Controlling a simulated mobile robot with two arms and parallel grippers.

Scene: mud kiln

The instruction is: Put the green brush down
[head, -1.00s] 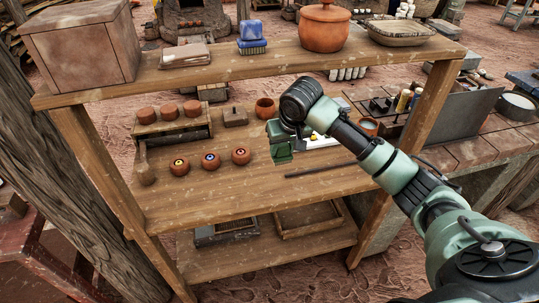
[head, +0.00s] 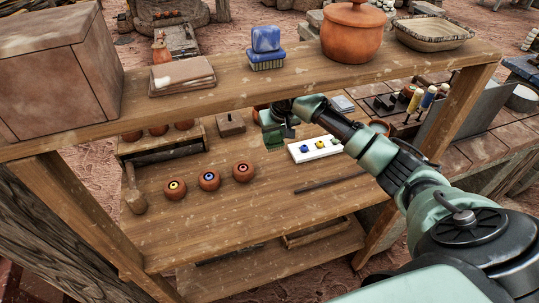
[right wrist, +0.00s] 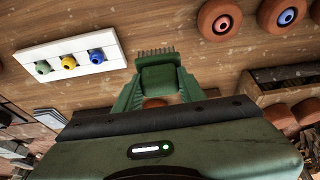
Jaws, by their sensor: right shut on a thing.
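My right gripper (right wrist: 158,88) is shut on the green brush (right wrist: 160,74). In the right wrist view the brush sits between the two green fingers, with its bristles pointing up in the picture. In the head view my right gripper (head: 274,140) is over the back of the wooden shelf's middle board (head: 240,215), left of the white board with coloured knobs (head: 316,149). The brush is hard to tell from the gripper there. I cannot tell whether the brush touches the board. My left gripper is not in view.
Three small clay pots (head: 209,181) with coloured centres stand left of the gripper. A dark rod (head: 330,182) lies in front of the white board. A blue brush (head: 266,50), a lidded clay pot (head: 352,32) and a basket (head: 432,33) stand on the top board. The middle board's front is clear.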

